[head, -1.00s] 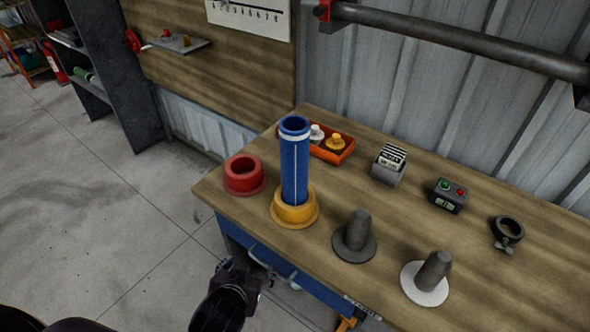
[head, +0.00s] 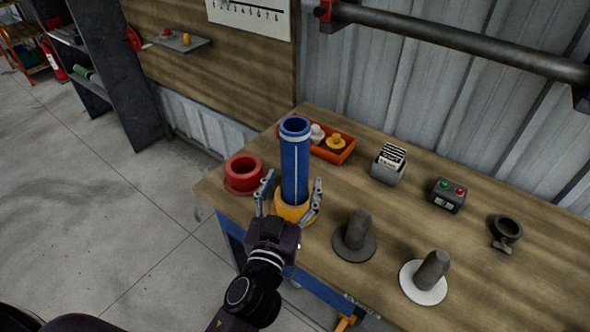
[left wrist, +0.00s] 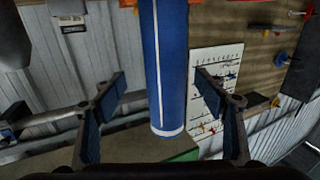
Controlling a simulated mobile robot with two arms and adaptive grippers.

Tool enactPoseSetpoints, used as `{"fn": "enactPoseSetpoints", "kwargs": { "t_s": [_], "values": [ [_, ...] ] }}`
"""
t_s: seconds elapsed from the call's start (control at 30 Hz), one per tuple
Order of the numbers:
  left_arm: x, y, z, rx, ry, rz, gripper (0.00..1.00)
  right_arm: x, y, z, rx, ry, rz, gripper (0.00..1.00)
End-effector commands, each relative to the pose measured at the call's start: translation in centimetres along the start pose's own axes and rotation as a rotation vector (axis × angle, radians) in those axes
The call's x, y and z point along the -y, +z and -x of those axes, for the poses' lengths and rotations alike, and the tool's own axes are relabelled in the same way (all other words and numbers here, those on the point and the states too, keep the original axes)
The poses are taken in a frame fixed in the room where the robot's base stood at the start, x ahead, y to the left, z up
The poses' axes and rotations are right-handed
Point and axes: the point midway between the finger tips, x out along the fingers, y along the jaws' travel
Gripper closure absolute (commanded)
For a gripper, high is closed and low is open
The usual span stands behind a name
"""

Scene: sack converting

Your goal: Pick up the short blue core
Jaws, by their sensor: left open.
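The blue core (head: 295,160) is a tube with a pale band near its top and a pale line down its side. It stands upright in the yellow flanged holder (head: 281,212) near the table's front left. My left gripper (head: 289,187) is open, its fingers on either side of the core's lower part in the head view. In the left wrist view the core (left wrist: 168,70) runs between the two spread fingers (left wrist: 163,85), with gaps to both. The gripper hides part of the yellow holder. My right gripper is not in view.
A red flanged ring (head: 243,174) stands just left of the core. An orange tray (head: 335,152) with small parts is behind it. A dark grey peg (head: 356,238) and a peg on a white base (head: 425,281) stand to the right. A label box (head: 388,166) and button box (head: 447,196) are further back.

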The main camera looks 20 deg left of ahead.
Motion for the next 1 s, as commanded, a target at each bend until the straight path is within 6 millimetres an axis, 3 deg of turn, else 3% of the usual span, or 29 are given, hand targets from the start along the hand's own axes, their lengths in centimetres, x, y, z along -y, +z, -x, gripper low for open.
{"fn": "enactPoseSetpoints", "kwargs": {
  "t_s": [0.33,0.43,0.77,1.0],
  "values": [
    [0.9,-1.3,-3.9,0.000,-0.002,-0.003,0.34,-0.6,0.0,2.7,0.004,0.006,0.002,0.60],
    [0.8,-0.9,-5.0,0.002,-0.002,-0.002,0.34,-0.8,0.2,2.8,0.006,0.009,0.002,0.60],
    [0.8,-0.6,-5.7,0.004,-0.002,-0.001,0.34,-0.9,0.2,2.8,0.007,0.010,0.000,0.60],
    [0.8,-0.6,-5.7,0.004,-0.002,0.000,0.58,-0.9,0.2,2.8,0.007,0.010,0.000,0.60]
  ]
}}
